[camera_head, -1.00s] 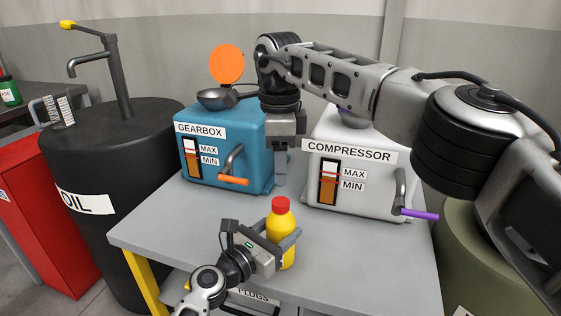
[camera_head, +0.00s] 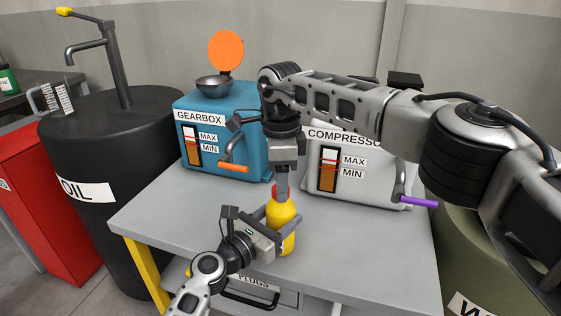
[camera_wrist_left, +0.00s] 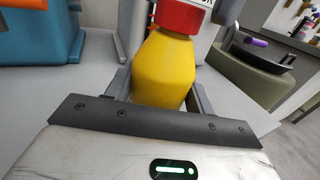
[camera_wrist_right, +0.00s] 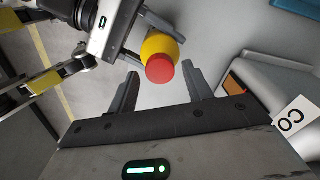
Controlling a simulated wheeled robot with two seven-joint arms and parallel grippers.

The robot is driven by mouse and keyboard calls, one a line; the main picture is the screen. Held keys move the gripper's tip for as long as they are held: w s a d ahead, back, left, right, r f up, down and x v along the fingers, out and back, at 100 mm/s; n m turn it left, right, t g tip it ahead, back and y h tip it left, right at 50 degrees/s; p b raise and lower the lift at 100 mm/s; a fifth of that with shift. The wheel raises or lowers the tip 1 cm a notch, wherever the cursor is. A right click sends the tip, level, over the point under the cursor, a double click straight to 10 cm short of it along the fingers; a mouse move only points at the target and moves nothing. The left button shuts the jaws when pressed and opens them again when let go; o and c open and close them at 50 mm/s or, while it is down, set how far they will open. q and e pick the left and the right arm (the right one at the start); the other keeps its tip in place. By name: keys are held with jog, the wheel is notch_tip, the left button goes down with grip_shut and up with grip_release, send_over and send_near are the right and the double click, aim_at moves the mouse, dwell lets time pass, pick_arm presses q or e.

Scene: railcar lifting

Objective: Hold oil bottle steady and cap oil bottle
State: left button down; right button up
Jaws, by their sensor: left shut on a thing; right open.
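The yellow oil bottle (camera_head: 282,222) stands upright on the grey table with a red cap (camera_wrist_right: 160,68) on its top. My left gripper (camera_head: 281,227) is shut around the bottle's body from the front left; the left wrist view shows the yellow body (camera_wrist_left: 165,70) between its fingers and the red cap (camera_wrist_left: 181,16) above. My right gripper (camera_head: 282,188) is above the bottle, pointing down, and partly hides the cap in the head view. In the right wrist view its fingers (camera_wrist_right: 160,88) are apart, with the cap just beyond and between their tips, apparently untouched.
The blue gearbox (camera_head: 225,155) with an orange handle stands behind left. The pale compressor (camera_head: 355,190) with a purple handle stands behind right, partly hidden by my right arm. A black oil drum (camera_head: 120,240) is left of the table (camera_head: 170,220). The table's left part is clear.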

jog(key=shift+f, duration=0.55)
jog(key=c, duration=1)
jog(key=m, duration=0.5)
jog(key=shift+m, duration=0.3)
jog(key=m, duration=0.6)
jog(key=o, duration=1.2)
